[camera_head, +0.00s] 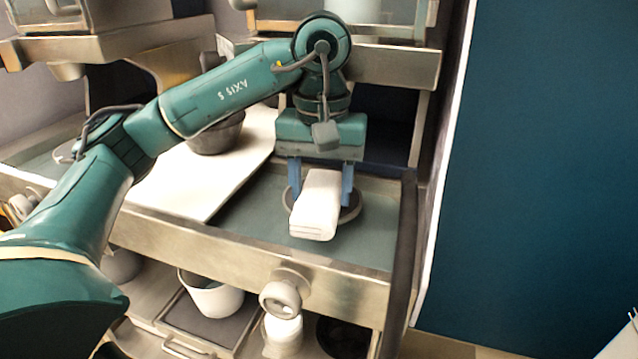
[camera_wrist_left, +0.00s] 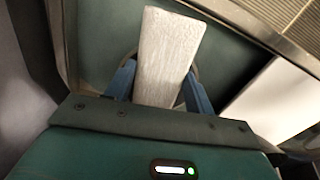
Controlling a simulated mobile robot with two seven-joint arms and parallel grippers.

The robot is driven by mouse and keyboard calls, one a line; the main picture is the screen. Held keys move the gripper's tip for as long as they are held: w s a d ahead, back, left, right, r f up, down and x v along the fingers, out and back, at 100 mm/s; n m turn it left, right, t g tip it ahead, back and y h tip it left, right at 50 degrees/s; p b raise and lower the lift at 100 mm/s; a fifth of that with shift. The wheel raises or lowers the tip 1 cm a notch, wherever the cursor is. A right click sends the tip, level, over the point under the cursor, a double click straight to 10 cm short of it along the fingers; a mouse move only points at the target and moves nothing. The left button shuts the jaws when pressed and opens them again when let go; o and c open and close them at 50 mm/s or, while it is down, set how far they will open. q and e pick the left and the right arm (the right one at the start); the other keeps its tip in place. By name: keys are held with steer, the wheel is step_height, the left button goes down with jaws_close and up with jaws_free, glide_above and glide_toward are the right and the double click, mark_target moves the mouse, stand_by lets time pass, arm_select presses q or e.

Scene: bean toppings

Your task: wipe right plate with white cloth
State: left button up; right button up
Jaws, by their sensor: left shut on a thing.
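The white cloth (camera_head: 316,205) is a folded, block-like bundle. My left gripper (camera_head: 321,190) points down and is shut on it, with one blue finger on each side. The cloth also shows in the left wrist view (camera_wrist_left: 168,55) between the blue fingers (camera_wrist_left: 158,88). A dark round plate (camera_head: 351,207) lies under the cloth at the right of the counter, and its rim shows on both sides. Whether the cloth touches the plate I cannot tell. The plate's middle is hidden by the cloth. My right gripper is not in view.
A white board (camera_head: 205,188) lies to the left on the counter, with a dark bowl (camera_head: 217,136) on it. The counter's metal front edge (camera_head: 240,255) has a round knob (camera_head: 280,296). A shelf (camera_head: 395,62) overhangs behind. A white pot (camera_head: 212,298) stands below.

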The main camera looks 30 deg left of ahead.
arm_select(q)
steer(key=shift+r, duration=0.1)
steer(key=shift+s+d, duration=0.1)
steer(key=shift+s, duration=0.25)
steer(key=shift+s+d, duration=0.25)
steer(key=shift+s, duration=0.75)
steer(key=shift+r+p, duration=1.4)
steer(key=shift+p, duration=0.05)
steer(key=s+d+r+p, duration=0.1)
steer(key=s+d+r, duration=0.1)
steer(key=s, duration=0.6)
steer(key=shift+s, duration=0.4)
